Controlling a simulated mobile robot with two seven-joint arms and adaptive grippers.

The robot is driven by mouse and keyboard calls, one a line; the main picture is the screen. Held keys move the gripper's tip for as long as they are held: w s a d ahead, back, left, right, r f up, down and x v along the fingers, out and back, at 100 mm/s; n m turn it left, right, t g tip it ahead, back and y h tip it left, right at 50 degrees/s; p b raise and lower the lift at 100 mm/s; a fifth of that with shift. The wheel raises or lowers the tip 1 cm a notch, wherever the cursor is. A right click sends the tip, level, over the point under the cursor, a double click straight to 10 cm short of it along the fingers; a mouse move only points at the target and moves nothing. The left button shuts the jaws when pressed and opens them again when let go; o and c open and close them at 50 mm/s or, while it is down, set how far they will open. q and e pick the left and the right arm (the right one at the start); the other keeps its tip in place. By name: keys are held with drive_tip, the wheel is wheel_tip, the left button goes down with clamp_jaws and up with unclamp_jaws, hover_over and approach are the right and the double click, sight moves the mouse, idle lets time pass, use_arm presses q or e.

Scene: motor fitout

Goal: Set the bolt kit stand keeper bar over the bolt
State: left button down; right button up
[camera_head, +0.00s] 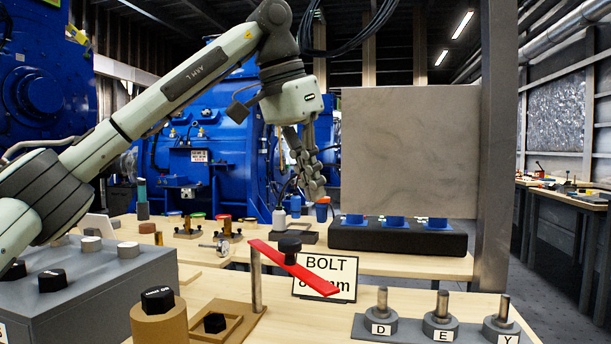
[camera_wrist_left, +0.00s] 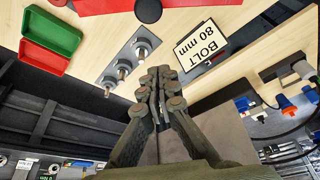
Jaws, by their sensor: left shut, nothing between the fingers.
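The red keeper bar (camera_head: 322,280) with a black knob (camera_head: 289,246) sits on top of an upright post (camera_head: 256,285) on the bolt kit stand. The bar points right, away from the black hex bolt (camera_head: 215,322) in the stand's tan square frame (camera_head: 240,333). Part of a red piece, likely the bar, shows at the top of the left wrist view (camera_wrist_left: 115,5). My left gripper (camera_head: 317,190) is shut and empty, pointing down, above and beyond the bar in the picture. Its closed fingers show in the left wrist view (camera_wrist_left: 160,80). My right gripper is out of view.
A sign reading BOLT 80 mm (camera_head: 340,290) stands behind the bar. A grey plate (camera_head: 370,328) holds pegs marked D, E and Y. A grey box with knobs (camera_head: 100,300) and a brown cylinder (camera_head: 160,325) stand left. Red (camera_wrist_left: 38,60) and green (camera_wrist_left: 52,32) trays lie nearby.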

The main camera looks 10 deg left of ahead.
sight(284, 250)
use_arm(q)
wheel_tip(284, 250, down, 6)
drive_tip(key=s+a, duration=0.1)
drive_tip(key=shift+s+b, duration=0.35)
drive_tip(key=shift+b, duration=0.1)
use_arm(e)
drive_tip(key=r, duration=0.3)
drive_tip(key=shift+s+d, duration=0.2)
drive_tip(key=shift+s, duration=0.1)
use_arm(q)
drive_tip(key=shift+a+r, duration=0.1)
